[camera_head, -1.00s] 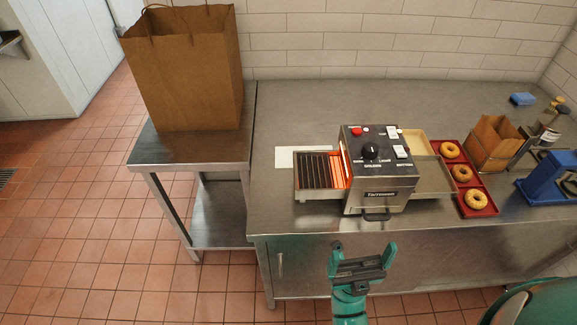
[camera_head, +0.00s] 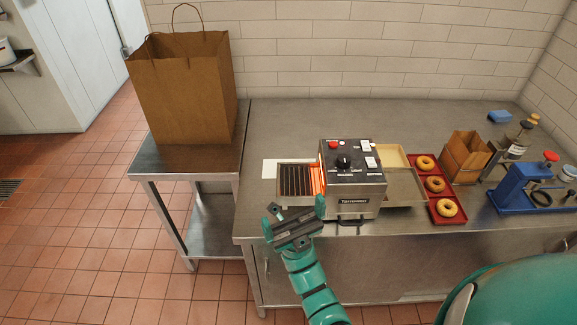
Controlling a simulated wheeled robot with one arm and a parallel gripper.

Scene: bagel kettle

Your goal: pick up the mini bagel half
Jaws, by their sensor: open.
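Several small bagels lie in a row in a red tray (camera_head: 441,217) on the steel counter. The far bagel (camera_head: 425,163), the middle bagel (camera_head: 435,184) and the near bagel (camera_head: 446,208) are golden rings; I cannot tell whether any of them is a half. My gripper (camera_head: 294,212) is open and empty.
A conveyor toaster (camera_head: 352,185) with a glowing orange slot stands between my gripper and the tray; its rack (camera_head: 296,180) extends left. A tan tray (camera_head: 391,156), small paper bag (camera_head: 467,156), blue press (camera_head: 520,188) and blue sponge (camera_head: 499,117) are right. A large paper bag (camera_head: 185,90) stands left.

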